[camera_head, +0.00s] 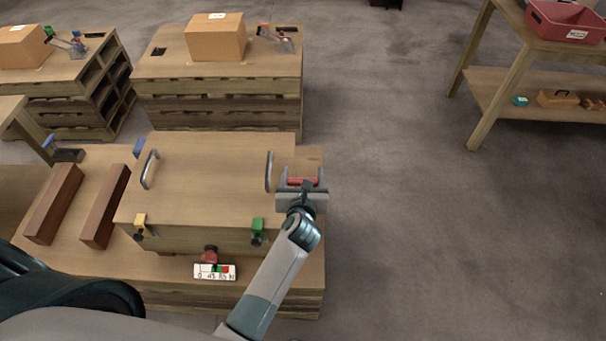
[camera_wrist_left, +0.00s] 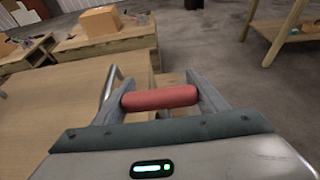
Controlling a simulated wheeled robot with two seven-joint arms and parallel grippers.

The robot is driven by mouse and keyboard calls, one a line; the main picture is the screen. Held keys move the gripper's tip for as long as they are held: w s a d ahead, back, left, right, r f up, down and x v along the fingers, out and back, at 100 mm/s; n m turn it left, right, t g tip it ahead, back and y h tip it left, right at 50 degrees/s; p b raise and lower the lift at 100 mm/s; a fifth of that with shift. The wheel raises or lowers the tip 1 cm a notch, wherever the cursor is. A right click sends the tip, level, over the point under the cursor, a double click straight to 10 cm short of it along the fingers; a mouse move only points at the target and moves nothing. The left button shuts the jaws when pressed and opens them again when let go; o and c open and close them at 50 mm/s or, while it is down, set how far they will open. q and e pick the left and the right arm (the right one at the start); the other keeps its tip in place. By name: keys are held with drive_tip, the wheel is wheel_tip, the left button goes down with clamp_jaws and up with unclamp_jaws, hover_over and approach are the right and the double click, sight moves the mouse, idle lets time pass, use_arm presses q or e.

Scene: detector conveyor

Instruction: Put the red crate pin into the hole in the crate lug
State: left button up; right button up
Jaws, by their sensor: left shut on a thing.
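My left gripper (camera_head: 301,181) is shut on the red crate pin (camera_head: 302,182). In the left wrist view the pin (camera_wrist_left: 160,98) lies crosswise between the two fingertips, with its ends against the fingers. The gripper is at the right end of the wooden crate (camera_head: 205,178), just right of the crate's right-hand handle (camera_head: 269,171). I cannot make out the crate lug or its hole in either view. My right gripper is not in view.
Yellow (camera_head: 140,224) and green (camera_head: 257,229) latches sit on the crate's front. Two brown beams (camera_head: 54,203) lie left.

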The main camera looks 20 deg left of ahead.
use_arm(q)
drive_tip(key=shift+f+b, duration=1.35)
drive_tip(key=shift+f, duration=0.55)
drive_tip(key=o, duration=1.2)
drive_tip(key=shift+s, duration=0.1)
drive_tip(key=b+v, duration=0.1)
drive_tip(key=v, duration=0.5)
drive_tip(key=shift+s+b, duration=0.1)
drive_tip(key=shift+b, duration=0.2)
drive_tip(key=shift+s+d+r, duration=0.15)
drive_tip(key=shift+s+r, duration=0.15)
drive_tip(key=shift+s, duration=0.25)
